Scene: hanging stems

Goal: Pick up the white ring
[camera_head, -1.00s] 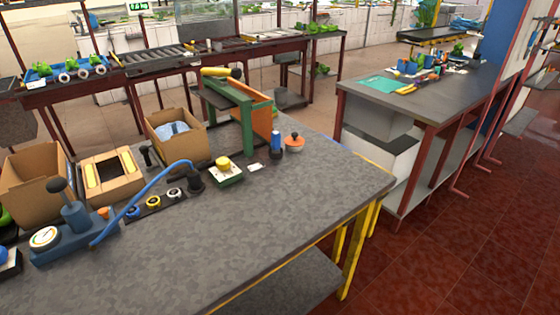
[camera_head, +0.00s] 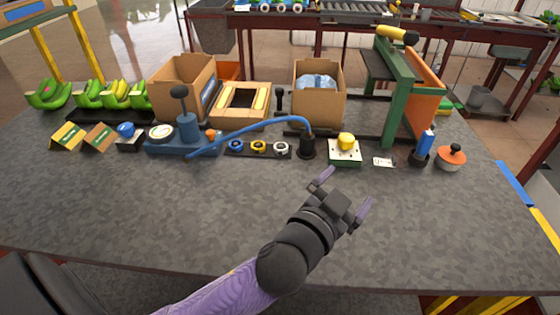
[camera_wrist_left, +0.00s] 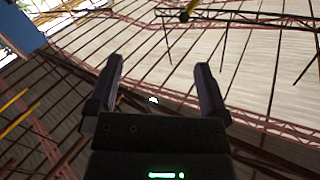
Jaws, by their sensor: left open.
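The white ring (camera_head: 281,148) sits at the right end of a dark strip on the table, beside a yellow ring (camera_head: 258,147) and a blue ring (camera_head: 235,146). My left gripper (camera_head: 342,186) is above the table, in front of the strip and to the right of the white ring. Its fingers are apart with nothing between them. In the left wrist view the two fingers (camera_wrist_left: 157,92) are spread and face the ceiling structure; no ring shows there. My right gripper is not seen.
Behind the rings runs a blue hose from a pump (camera_head: 186,130) to a black cup (camera_head: 307,146). A box with a yellow button (camera_head: 345,150) stands to the right. Cardboard boxes (camera_head: 319,95) and a green press frame (camera_head: 398,95) stand behind. The front table surface is clear.

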